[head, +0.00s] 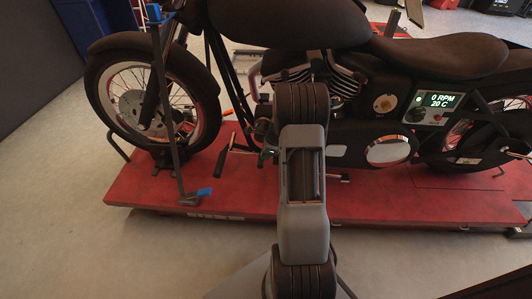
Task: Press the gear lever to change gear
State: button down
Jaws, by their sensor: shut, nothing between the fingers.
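A dark motorcycle (345,140) stands side-on on the red lift, front wheel to the left. My gripper (266,154) is small and dark, partly hidden behind my arm, low beside the engine. It is shut and empty. A thin lever-like bar with a dark pedal piece (226,161) shows just left of my gripper, above the red platform. It seems to be the gear lever, but it is too small to be sure. I cannot tell whether my gripper touches it. My arm covers part of the engine's lower side.
The red lift platform (130,190) runs across the view. A grey upright strap or post with blue ends (180,130) stands by the front wheel. The pale floor in front is clear.

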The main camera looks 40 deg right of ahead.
jog(key=shift+s+a+f, duration=0.2)
jog(key=shift+f, duration=0.3)
jog(key=s+d+p+v, duration=0.1)
jog(key=p+v, duration=0.5)
jog(key=v, duration=0.8)
jog(key=shift+d+p, duration=0.4)
jog(key=shift+d, duration=0.3)
jog(key=shift+f, duration=0.1)
